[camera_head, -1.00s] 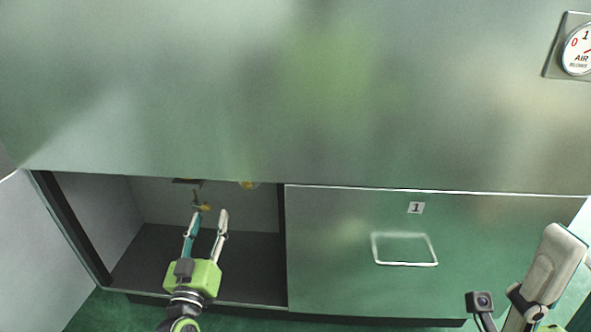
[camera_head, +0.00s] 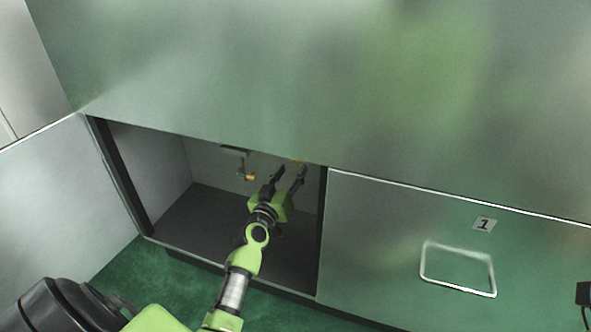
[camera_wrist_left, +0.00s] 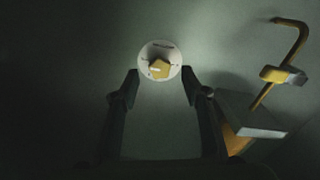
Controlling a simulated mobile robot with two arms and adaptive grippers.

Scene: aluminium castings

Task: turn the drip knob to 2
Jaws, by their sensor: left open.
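My left gripper (camera_head: 289,173) is inside the cupboard, open and empty. In the left wrist view its two fingers (camera_wrist_left: 160,74) are spread to either side of the dial, with the knob between their tips in the picture. I cannot tell how far short of it they are.
A yellow bent pipe with a pale fitting (camera_wrist_left: 285,74) and a grey block (camera_wrist_left: 250,115) are right of the knob in the wrist view. The cupboard door (camera_head: 70,195) stands open at left. A closed panel marked 1 (camera_head: 400,215) with a wire handle (camera_head: 458,270) is at right.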

